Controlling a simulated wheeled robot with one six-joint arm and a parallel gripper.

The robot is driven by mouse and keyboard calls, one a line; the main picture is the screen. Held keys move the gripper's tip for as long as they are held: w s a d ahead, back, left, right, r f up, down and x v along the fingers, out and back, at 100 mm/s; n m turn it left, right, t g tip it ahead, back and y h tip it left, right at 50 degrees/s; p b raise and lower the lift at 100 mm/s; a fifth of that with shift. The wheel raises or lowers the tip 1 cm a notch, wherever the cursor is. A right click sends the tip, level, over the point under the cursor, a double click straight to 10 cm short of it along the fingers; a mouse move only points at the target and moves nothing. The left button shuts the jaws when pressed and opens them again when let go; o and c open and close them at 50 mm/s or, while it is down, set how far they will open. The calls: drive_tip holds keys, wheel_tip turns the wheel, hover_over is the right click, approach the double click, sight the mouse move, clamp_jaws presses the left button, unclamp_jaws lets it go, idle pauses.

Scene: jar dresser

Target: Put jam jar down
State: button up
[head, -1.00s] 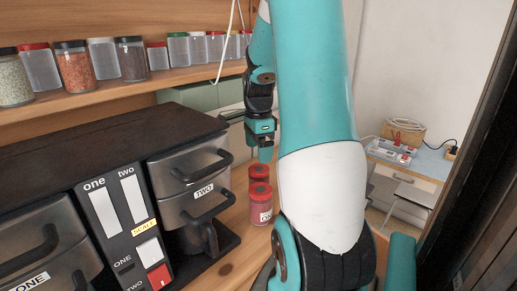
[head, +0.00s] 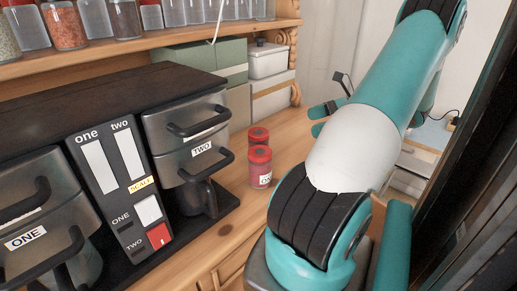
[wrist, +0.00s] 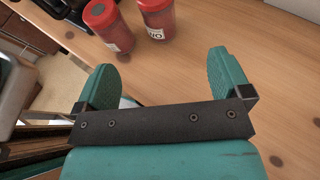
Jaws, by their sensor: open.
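Two red jars with red lids stand upright, close together, on the wooden dresser top. The front jar (head: 260,171) has a white label; the back jar (head: 258,137) is partly hidden behind it. I cannot tell which is the jam jar. The wrist view shows the left jar (wrist: 110,29) and the right jar (wrist: 157,20) beyond my fingertips. My gripper (wrist: 170,78) is open with nothing between its fingers, apart from both jars. In the head view my gripper (head: 318,120) is right of the jars, partly hidden by my arm.
A dark coffee machine (head: 130,190) stands left of the jars. A shelf (head: 150,50) above holds several spice jars. Green and white boxes (head: 268,62) stand at the back. The bare wooden top (head: 292,130) is clear right of the jars.

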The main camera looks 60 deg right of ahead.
drive_tip(key=b, duration=0.1)
approach(259, 138)
drive_tip(key=w+f, duration=0.1)
drive_tip(key=w, duration=0.1)
drive_tip(key=w+d+f, duration=0.1)
drive_tip(key=w+f, duration=0.2)
drive_tip(key=shift+w+d+f, duration=0.15)
drive_tip(key=shift+w+d, duration=0.05)
drive_tip(key=shift+w, duration=0.15)
drive_tip(key=p+x, duration=0.1)
drive_tip(key=x, duration=0.1)
drive_tip(key=p+x, duration=0.1)
drive_tip(key=x, duration=0.1)
drive_tip(key=shift+w+a, duration=0.1)
drive_tip(key=shift+a, duration=0.25)
drive_tip(key=shift+w+a+f, duration=0.1)
drive_tip(key=shift+w+a, duration=0.05)
drive_tip(key=shift+w, duration=0.25)
drive_tip(key=c, duration=1.3)
